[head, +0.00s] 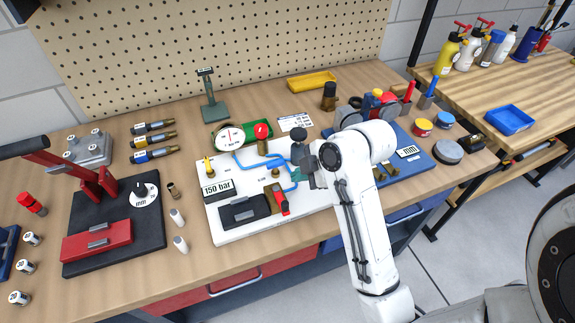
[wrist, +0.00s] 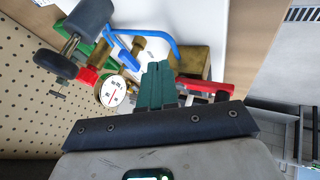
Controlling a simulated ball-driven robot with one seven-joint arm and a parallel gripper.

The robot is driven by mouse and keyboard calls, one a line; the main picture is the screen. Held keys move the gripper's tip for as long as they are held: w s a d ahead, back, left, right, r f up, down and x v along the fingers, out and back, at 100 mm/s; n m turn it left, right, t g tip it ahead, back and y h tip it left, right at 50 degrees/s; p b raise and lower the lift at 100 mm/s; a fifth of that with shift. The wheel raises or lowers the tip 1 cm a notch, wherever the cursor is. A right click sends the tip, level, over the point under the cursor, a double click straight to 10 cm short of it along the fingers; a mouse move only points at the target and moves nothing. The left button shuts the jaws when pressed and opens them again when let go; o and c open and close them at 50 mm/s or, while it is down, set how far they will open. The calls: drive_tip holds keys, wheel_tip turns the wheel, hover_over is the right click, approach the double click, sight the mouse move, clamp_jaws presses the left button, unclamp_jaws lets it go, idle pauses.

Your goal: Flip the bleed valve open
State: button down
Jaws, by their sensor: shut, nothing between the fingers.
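A white board (head: 222,232) lies on the bench with a gauge (head: 229,137), blue tubing and brass fittings. A small brass valve with a red lever (head: 281,203), which looks like the bleed valve, sits near its front middle. My gripper (head: 296,174) is above the board, to the right of and behind this lever. In the wrist view my green fingers (wrist: 157,85) are together and empty. There the red lever (wrist: 208,86) shows just right of the fingers, beside a brass block (wrist: 195,61). I cannot tell whether fingers and lever touch.
A red knob on a brass stem (head: 262,131) stands at the board's back. A black block (head: 245,210) lies left of the lever. A blue board with parts (head: 420,158) is to the right. A black base with a red press (head: 110,240) stands left.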

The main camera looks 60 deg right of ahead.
sight(277, 173)
drive_tip(key=x, duration=0.3)
drive_tip(key=shift+f, duration=0.2)
drive_tip(key=shift+w+d+r+p, duration=0.25)
drive_tip(key=shift+w+d+p, duration=0.4)
drive_tip(key=shift+w, duration=0.45)
drive_tip(key=shift+w+d+f, duration=0.1)
drive_tip(key=shift+w+d, duration=0.3)
drive_tip(key=shift+w, duration=0.15)
